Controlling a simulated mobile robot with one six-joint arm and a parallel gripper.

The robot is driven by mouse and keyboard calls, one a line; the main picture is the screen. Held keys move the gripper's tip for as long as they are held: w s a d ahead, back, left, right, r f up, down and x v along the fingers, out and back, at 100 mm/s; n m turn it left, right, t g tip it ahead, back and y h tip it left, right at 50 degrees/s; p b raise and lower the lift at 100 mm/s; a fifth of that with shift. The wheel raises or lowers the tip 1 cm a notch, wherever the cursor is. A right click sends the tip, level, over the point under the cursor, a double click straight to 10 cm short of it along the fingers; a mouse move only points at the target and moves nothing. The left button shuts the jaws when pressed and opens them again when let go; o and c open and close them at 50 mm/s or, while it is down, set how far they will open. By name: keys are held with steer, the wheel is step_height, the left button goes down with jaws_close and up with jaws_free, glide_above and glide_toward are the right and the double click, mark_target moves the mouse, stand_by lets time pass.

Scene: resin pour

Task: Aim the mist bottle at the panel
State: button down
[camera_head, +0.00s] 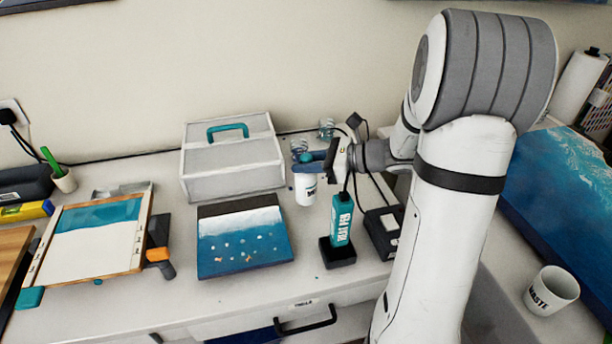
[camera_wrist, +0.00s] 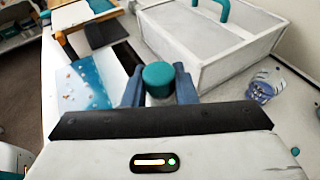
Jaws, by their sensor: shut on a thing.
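The mist bottle (camera_head: 305,190) is white with dark lettering and a teal top. My gripper (camera_head: 309,168) is shut on it with blue fingers and holds it upright near the right side of the panel. In the wrist view, its teal cap (camera_wrist: 158,75) shows between the fingers; the body below is hidden. The panel (camera_head: 243,246) lies on the worktop, blue with a white band, a dark strip and several pale dots. It also shows in the wrist view (camera_wrist: 84,84), left of the gripper. I cannot tell exactly where the nozzle points.
A grey case (camera_head: 232,165) with a teal handle stands behind the panel. A teal heat pen (camera_head: 341,218) stands in a dark holder on the right, beside a black box (camera_head: 383,232). A wood-framed board (camera_head: 92,237) lies at left. A waste cup (camera_head: 551,291) is at lower right.

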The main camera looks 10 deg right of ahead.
steer(key=shift+f, duration=1.65)
steer(key=shift+f, duration=0.15)
steer(key=c, duration=1.2)
jaws_free()
steer(key=shift+s+d+r, duration=0.1)
steer(key=shift+d+r, duration=0.1)
steer(key=v, duration=1.1)
steer(key=shift+s+d+b, duration=0.2)
steer(key=shift+d+b, duration=0.05)
steer(key=shift+b, duration=0.15)
